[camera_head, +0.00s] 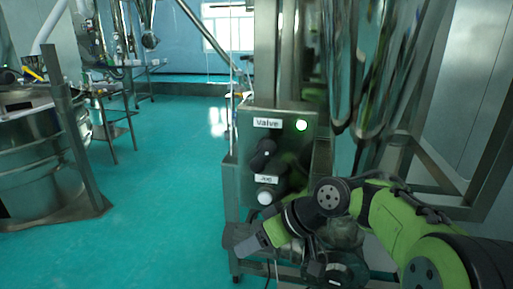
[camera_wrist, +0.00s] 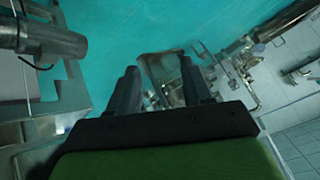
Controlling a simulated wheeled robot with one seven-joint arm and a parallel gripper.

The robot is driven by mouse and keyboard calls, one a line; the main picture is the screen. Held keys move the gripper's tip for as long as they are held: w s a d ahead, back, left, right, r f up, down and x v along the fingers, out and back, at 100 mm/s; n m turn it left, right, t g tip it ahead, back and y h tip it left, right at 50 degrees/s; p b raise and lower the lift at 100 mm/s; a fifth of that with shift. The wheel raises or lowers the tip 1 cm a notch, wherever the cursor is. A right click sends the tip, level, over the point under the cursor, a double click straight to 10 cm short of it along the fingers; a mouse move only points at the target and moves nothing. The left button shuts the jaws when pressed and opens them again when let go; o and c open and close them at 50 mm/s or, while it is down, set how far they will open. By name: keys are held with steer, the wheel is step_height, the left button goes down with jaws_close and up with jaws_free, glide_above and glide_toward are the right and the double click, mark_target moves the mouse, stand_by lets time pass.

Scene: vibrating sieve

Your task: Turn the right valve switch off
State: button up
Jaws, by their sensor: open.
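A metal control box (camera_head: 306,129) stands at the middle of the head view. A lower label seems to read "Jog", above a pale button (camera_head: 265,197). My gripper (camera_head: 246,243) is below the box and touches nothing that I can see. In the wrist view its two dark fingers (camera_wrist: 160,88) are apart with nothing between them. The valve switch is not recognisable in the wrist view.
A large shiny metal hopper (camera_head: 362,60) and its frame stand to the right of the box. A round metal sieve drum (camera_head: 35,150) stands at the left. The teal floor (camera_head: 170,165) between them is clear.

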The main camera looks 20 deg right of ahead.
steer(key=d+r+n+t+y, duration=0.1)
steer(key=d+r+t+y, duration=0.25)
steer(key=d+r, duration=0.5)
steer(key=n+t+y+p, duration=0.2)
steer(key=n+t+y, duration=0.1)
glide_toward(264, 154)
steer(key=x, duration=0.3)
steer(key=b+x, duration=0.1)
steer(key=x, duration=0.3)
steer(key=b+x, duration=0.1)
steer(key=x, duration=0.2)
steer(key=shift+w+d+f, duration=0.2)
steer(key=shift+w+f, duration=0.15)
steer(key=shift+w, duration=0.15)
steer(key=shift+c, duration=0.3)
jaws_close()
